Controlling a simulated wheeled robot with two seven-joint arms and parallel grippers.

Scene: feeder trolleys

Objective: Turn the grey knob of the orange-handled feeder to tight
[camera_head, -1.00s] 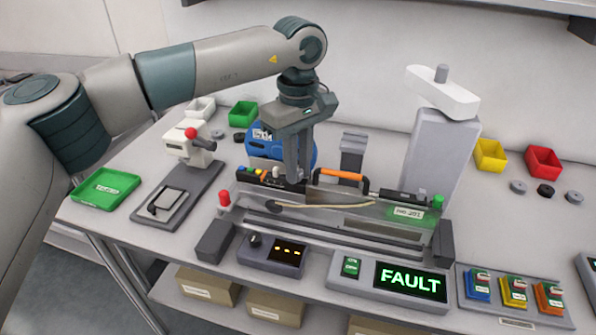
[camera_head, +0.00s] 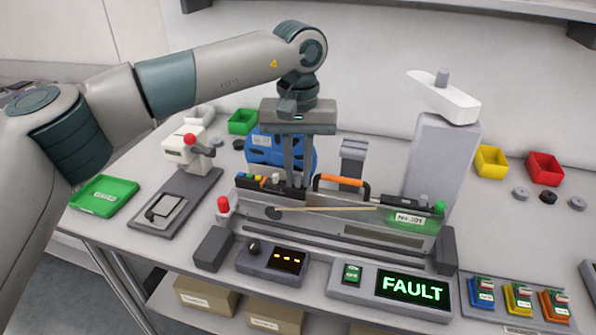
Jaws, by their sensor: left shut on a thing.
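The orange-handled feeder (camera_head: 372,213) lies along the bench fixture, its orange handle (camera_head: 342,180) arched over the top. My left gripper (camera_head: 296,184) points straight down just left of the handle, with its fingers together at the feeder's top. It is shut on what appears to be the grey knob, which the fingertips hide. A small pale peg (camera_head: 276,180) stands just left of the fingers. A thin tan strip (camera_head: 325,209) runs nearly straight along the feeder's front. My right gripper is not in view.
A panel (camera_head: 412,289) in front reads FAULT in green. A red lamp (camera_head: 223,204) stands at the fixture's left end. A blue reel (camera_head: 262,150) is behind my gripper. A grey post (camera_head: 437,160) with a white head rises behind right.

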